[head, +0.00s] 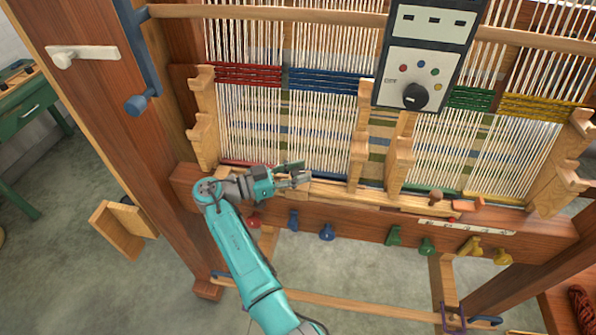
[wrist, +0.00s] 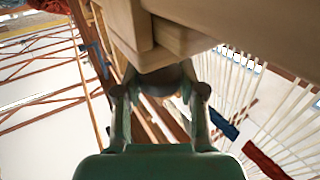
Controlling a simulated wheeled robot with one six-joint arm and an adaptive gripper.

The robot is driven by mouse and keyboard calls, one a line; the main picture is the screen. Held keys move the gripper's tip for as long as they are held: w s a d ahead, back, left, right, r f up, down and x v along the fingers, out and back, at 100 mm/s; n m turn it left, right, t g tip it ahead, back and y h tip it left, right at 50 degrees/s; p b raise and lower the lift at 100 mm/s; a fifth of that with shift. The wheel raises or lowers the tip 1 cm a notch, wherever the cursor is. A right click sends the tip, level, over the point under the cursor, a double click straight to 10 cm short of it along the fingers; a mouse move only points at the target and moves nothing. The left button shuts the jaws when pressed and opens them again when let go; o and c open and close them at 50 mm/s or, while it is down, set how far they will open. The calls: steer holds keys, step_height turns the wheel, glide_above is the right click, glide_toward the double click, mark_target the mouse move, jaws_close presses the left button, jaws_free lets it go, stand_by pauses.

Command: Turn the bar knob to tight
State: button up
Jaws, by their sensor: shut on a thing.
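My gripper (head: 296,178) is at the loom's front, left of its middle, by the wooden front ledge. In the wrist view my gripper (wrist: 160,88) has its two fingers closed on a dark grey rounded piece (wrist: 164,78) beneath a pale wooden block (wrist: 125,30). The fingers hide much of this piece, and I cannot tell for sure whether it is the bar knob. It cannot be made out in the head view. A separate black round knob (head: 415,96) sits on the control panel, well away from my gripper. No "tight" mark is readable.
The panel (head: 437,62) hangs before the warp threads at upper right. A white lever (head: 82,54) and a blue handle (head: 142,75) are on the left post. Several coloured pegs, one red (head: 254,221), line the front beam (head: 360,222). Open floor lies at lower left.

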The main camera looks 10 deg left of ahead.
steer(key=shift+f+g, duration=0.1)
steer(key=shift+g, duration=0.2)
steer(key=o, duration=1.2)
steer(key=shift+c, duration=0.2)
steer(key=v, duration=1.2)
steer(key=shift+f, duration=0.15)
